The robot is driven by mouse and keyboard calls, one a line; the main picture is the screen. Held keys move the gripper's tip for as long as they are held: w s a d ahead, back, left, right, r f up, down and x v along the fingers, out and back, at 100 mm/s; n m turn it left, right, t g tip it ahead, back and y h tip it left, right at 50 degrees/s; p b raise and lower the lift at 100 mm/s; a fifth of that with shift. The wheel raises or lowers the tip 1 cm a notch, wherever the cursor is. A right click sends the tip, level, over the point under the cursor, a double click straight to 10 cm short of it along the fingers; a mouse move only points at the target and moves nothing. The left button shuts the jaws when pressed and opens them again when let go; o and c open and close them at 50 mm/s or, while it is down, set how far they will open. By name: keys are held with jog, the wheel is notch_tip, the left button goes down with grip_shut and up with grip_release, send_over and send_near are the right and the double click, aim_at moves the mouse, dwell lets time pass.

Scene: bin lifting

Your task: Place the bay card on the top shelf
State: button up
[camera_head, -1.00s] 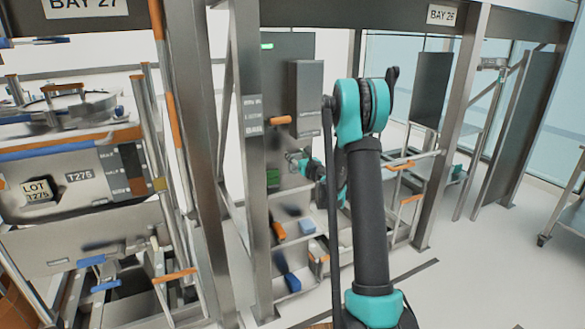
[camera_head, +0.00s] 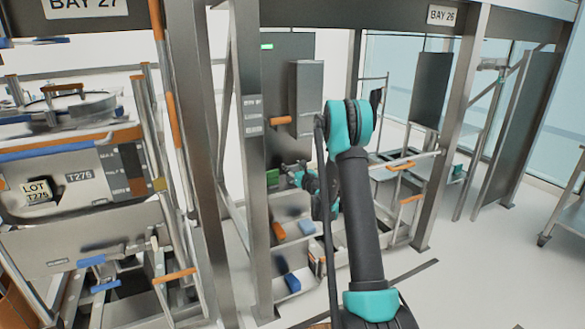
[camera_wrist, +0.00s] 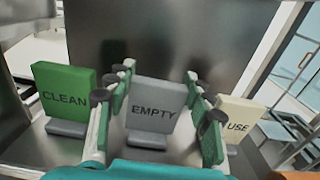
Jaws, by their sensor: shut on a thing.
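A grey card marked EMPTY (camera_wrist: 157,108) stands upright in the middle of the wrist view. My gripper (camera_wrist: 158,92) has its green-padded fingers on either side of this card and is shut on it. A green card marked CLEAN (camera_wrist: 65,92) stands to the left, and a cream card marked USE (camera_wrist: 238,116) stands to the right, partly behind a finger. In the head view my gripper (camera_head: 291,170) is at the grey bay, and the green card (camera_head: 272,177) shows beside it. I cannot tell whether the held card touches the shelf.
A dark panel (camera_wrist: 160,40) rises close behind the cards. Below are blue and orange pieces, including a blue one (camera_head: 292,283). A metal post (camera_head: 252,150) stands left of my arm. The BAY 27 rack (camera_head: 75,225) is further left. Open floor (camera_head: 480,280) lies to the right.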

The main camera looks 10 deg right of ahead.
jog(key=shift+f, duration=0.1)
jog(key=o, duration=1.5)
jog(key=shift+o, duration=0.2)
